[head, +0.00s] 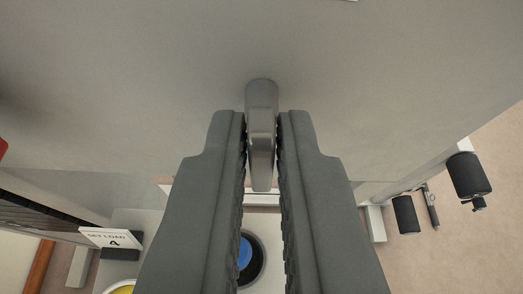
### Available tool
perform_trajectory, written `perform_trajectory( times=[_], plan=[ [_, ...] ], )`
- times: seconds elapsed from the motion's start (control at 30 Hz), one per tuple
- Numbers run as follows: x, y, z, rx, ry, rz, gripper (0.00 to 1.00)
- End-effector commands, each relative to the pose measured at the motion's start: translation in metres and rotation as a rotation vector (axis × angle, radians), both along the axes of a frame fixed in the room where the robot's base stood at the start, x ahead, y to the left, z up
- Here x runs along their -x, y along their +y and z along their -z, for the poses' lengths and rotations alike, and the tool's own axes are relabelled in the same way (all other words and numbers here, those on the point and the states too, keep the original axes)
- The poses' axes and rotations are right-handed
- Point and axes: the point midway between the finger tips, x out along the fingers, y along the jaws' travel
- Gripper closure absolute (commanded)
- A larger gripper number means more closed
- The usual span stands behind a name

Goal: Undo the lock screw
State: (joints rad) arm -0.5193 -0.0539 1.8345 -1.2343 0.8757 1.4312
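A grey lever-shaped handle (262,100), which looks like the lock screw's handle, stands out from a large pale grey surface at the upper middle of the head view. Its rounded end is at the top and its narrower end points down. My gripper (262,118) has one dark ribbed finger on each side of the handle. The fingertips are level with its upper part. Only thin dark gaps show beside the handle, and I cannot tell whether the fingers touch it. The screw's shaft is not visible.
At the lower left are a white sign (112,238) reading "SET LOAD 4" and part of a yellow round thing (122,289). A black ring with a blue centre (245,258) shows between the fingers. Black cylinders (468,175) (406,214) are at the right. The pale surface around the handle looks clear.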

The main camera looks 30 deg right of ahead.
Motion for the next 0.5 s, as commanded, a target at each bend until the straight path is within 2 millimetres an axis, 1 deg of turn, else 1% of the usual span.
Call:
perform_trajectory(
  times=[0.33, 0.5],
  plan=[
    [-0.0004, 0.0001, 0.0005, 0.009, 0.003, 0.0, 1.0],
    [-0.0008, 0.0008, 0.0006, 0.055, 0.021, 0.001, 1.0]
  ],
)
